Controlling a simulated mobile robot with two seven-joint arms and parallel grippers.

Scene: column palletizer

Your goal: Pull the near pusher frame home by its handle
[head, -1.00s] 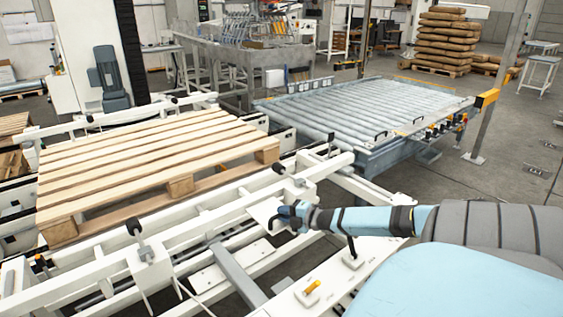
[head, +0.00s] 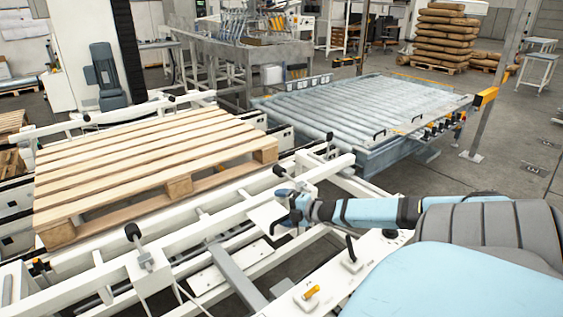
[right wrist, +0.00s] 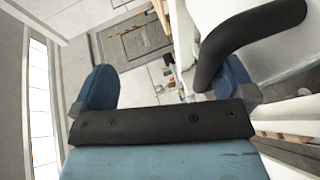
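The near pusher frame (head: 215,225) is a white beam structure along the near side of the wooden pallet (head: 150,165), with black-tipped posts on it. My right gripper (head: 291,205) is beside a white plate of this frame, at its right part. In the right wrist view, a thick black curved handle (right wrist: 245,38) reaches in from the upper right beside the right-hand blue finger. The fingers of my right gripper (right wrist: 167,85) stand wide apart and are not closed on it. I cannot tell whether finger and handle touch. My left gripper is out of view.
A roller conveyor (head: 350,110) stands behind, right of the pallet. A white control panel (head: 325,280) with a yellow-orange knob and a black lever lies close below my right arm. A post with a yellow box (head: 484,97) stands at the right. Open floor lies right of the conveyor.

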